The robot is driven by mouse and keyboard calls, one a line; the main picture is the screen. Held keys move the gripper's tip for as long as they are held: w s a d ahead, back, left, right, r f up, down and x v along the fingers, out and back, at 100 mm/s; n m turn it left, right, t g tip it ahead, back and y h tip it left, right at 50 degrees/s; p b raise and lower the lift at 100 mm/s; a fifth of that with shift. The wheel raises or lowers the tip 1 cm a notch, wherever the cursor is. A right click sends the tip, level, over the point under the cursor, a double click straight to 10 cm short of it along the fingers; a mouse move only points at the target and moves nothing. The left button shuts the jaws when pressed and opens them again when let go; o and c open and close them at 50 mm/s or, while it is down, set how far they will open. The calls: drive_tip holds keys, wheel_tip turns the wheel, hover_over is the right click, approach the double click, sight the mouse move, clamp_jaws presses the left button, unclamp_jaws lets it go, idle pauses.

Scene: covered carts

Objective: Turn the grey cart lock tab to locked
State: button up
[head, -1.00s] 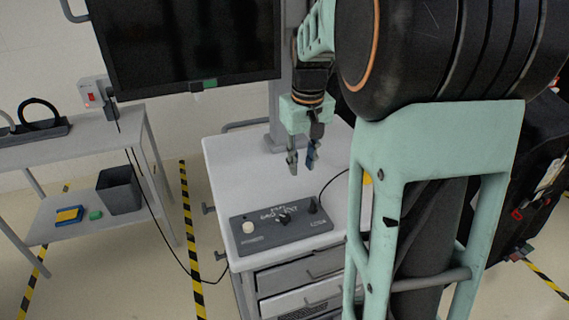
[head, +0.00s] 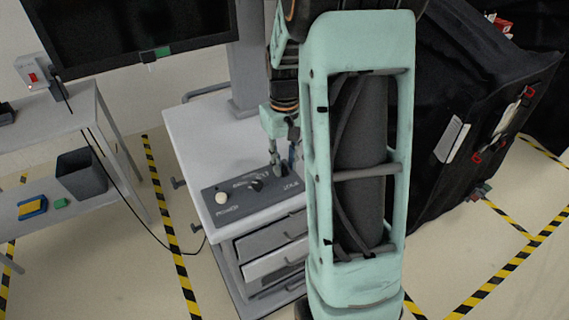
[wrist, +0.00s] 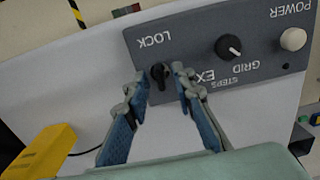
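The grey cart (head: 190,135) has a dark grey control panel (head: 238,206) along the front of its white top. In the wrist view the panel (wrist: 200,50) appears upside down. Its small dark lock tab (wrist: 158,73) stands beside the word LOCK, and its dark pointer lies roughly along the picture's vertical. My gripper (wrist: 157,82) is open, with one blue-padded finger on each side of the tab in that view. I cannot tell whether either finger touches it. In the head view my gripper (head: 281,165) is over the panel's LOCK end and hides the tab.
On the panel are a black grid knob (wrist: 229,47) and a white power button (wrist: 293,38). A yellow object (wrist: 42,150) lies near the gripper. A monitor (head: 130,30) stands behind the cart, a side table (head: 50,125) at left, and a black-covered cart (head: 450,130) at right.

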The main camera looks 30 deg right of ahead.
drive_tip(key=shift+f, duration=0.4)
drive_tip(key=shift+c, duration=0.4)
clamp_jaws()
